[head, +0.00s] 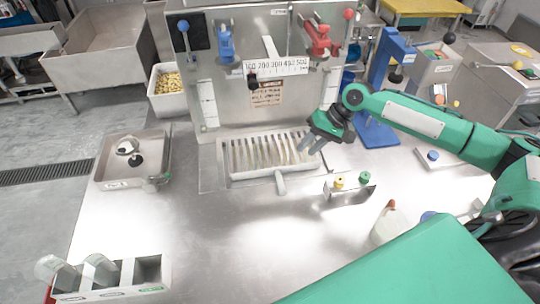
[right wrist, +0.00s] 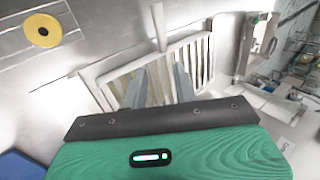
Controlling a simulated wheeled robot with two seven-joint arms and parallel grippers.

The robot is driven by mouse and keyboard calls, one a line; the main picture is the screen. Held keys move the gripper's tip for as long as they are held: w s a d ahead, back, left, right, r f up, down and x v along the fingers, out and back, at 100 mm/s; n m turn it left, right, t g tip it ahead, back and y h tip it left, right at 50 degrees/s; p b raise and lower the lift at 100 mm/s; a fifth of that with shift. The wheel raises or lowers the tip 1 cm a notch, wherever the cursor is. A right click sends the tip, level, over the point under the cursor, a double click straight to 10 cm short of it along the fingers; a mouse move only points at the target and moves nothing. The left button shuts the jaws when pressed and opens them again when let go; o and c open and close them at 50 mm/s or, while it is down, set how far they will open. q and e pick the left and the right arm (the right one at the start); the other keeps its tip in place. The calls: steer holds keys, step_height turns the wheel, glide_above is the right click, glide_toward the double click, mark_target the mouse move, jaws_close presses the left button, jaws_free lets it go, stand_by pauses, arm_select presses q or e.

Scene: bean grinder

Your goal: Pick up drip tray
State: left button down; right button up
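The drip tray (head: 250,174) is a pale rectangular tray with a slotted grate. It sits in a shallow metal recess at the foot of the upright panel, and a short handle (head: 281,185) sticks out from its front. My right gripper (head: 310,147) is above the right end of the tray, pointing down and to the left. In the right wrist view the tray (right wrist: 205,50) lies beyond the two fingers (right wrist: 158,85), with its handle (right wrist: 158,25) at the top. The fingers are apart with nothing between them; I cannot tell whether they touch the tray. My left gripper is out of view.
A small holder with yellow and green knobs (head: 350,190) stands right of the tray handle. A blue stand (head: 375,130) is behind my right arm. A metal tray (head: 105,175) is at the left, and a compartmented box (head: 110,278) at front left. The middle front table is clear.

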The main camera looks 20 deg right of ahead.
steer(key=p, duration=0.2)
glide_toward(280, 175)
steer(key=x, duration=0.4)
steer(key=shift+d+f, duration=0.1)
steer(key=shift+d, duration=0.1)
steer(key=shift+a+f, duration=0.35)
steer(key=p+x, duration=0.1)
steer(key=x, duration=0.2)
steer(key=shift+w+a+f, duration=0.1)
steer(key=shift+a+f, duration=0.25)
steer(key=shift+f, duration=0.25)
steer(key=shift+c, duration=0.4)
jaws_close()
